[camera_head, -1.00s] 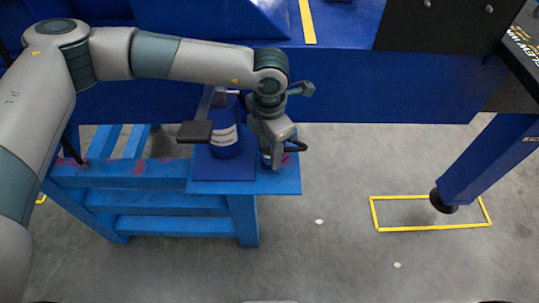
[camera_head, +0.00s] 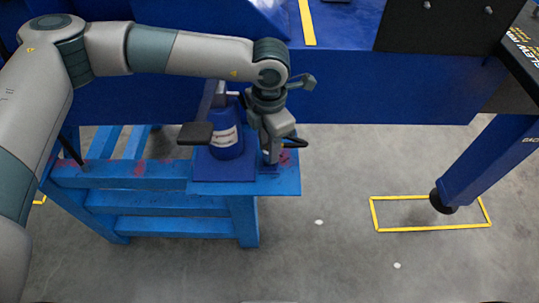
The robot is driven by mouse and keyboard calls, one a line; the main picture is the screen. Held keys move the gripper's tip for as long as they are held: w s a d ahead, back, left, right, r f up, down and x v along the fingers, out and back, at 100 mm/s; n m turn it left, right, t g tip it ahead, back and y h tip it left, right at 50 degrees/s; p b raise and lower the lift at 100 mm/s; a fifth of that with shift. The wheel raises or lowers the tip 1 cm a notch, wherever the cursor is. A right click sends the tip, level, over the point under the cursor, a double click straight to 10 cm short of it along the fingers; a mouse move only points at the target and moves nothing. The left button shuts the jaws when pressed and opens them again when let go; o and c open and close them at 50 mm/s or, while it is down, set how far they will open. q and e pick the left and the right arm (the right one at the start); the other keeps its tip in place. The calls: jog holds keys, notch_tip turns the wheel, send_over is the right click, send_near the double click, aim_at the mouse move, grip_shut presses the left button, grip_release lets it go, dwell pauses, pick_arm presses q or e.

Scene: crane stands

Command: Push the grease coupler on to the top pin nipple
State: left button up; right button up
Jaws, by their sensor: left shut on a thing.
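My left gripper (camera_head: 270,150) points down over the right part of the blue stand, just right of the blue grease pump (camera_head: 226,142). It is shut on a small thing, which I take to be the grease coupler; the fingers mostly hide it. A short black hose loop (camera_head: 296,142) sticks out on the gripper's right. The pump has a white label and a dark flat handle end (camera_head: 195,133) on its left. I cannot make out the top pin nipple. My right gripper is not in view.
The blue stand (camera_head: 180,226) stands on grey floor. Behind it is the large blue crane body (camera_head: 400,95). At right, a blue outrigger leg (camera_head: 485,160) stands within a yellow floor outline (camera_head: 430,229). The floor between stand and leg is mostly clear.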

pick_arm(q)
jog(key=shift+r, duration=1.25)
